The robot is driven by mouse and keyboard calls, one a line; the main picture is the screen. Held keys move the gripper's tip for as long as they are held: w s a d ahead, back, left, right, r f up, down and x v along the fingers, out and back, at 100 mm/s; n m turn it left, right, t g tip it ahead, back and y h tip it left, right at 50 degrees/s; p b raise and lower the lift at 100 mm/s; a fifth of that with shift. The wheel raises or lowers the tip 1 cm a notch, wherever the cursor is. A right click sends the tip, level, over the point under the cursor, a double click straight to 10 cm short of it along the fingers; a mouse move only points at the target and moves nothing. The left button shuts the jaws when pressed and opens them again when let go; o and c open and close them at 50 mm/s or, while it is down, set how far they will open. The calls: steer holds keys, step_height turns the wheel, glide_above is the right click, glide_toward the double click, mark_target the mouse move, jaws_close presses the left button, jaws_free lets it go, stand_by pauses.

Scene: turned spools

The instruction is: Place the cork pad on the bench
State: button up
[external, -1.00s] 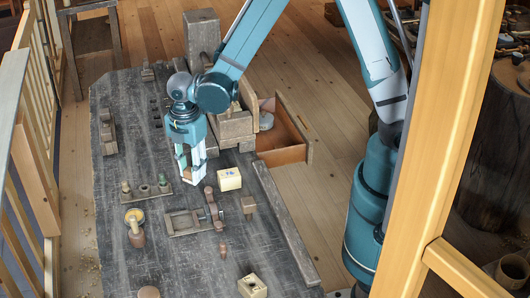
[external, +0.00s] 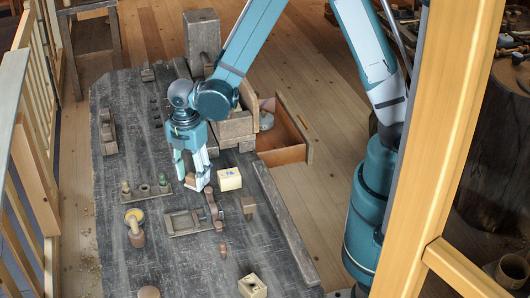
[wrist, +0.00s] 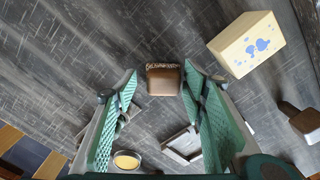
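The cork pad (wrist: 164,80), a small brown block with a speckled cork strip along its far edge, sits between my fingertips in the wrist view. My gripper (wrist: 160,82) appears open around it, with a visible gap at the left finger and a very narrow one at the right. In the external view my gripper (external: 193,182) points down, low over the dark bench (external: 150,262), left of the cream block. The pad is mostly hidden by the fingers there. I cannot tell for certain whether it rests on the bench.
The cream block (external: 229,179) with blue marks stands close right of my gripper. A red-brown turned tool (external: 215,210) and a shallow wooden frame (external: 185,223) lie just in front. A peg rack (external: 146,189) is at left. The bench's front left is fairly clear.

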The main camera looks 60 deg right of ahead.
mark_target(192, 175)
steer(key=shift+r, duration=0.2)
step_height(192, 175, up, 12)
steer(key=p, duration=0.1)
stand_by(1.0)
stand_by(0.6)
steer(key=shift+d, duration=0.1)
steer(key=s+d+r+m+t, duration=0.7)
steer(key=s+d+r+m, duration=1)
steer(key=d+r+m, duration=0.1)
steer(key=shift+d+r, duration=0.15)
steer(key=shift+r, duration=0.75)
steer(key=shift+c, duration=0.7)
stand_by(0.7)
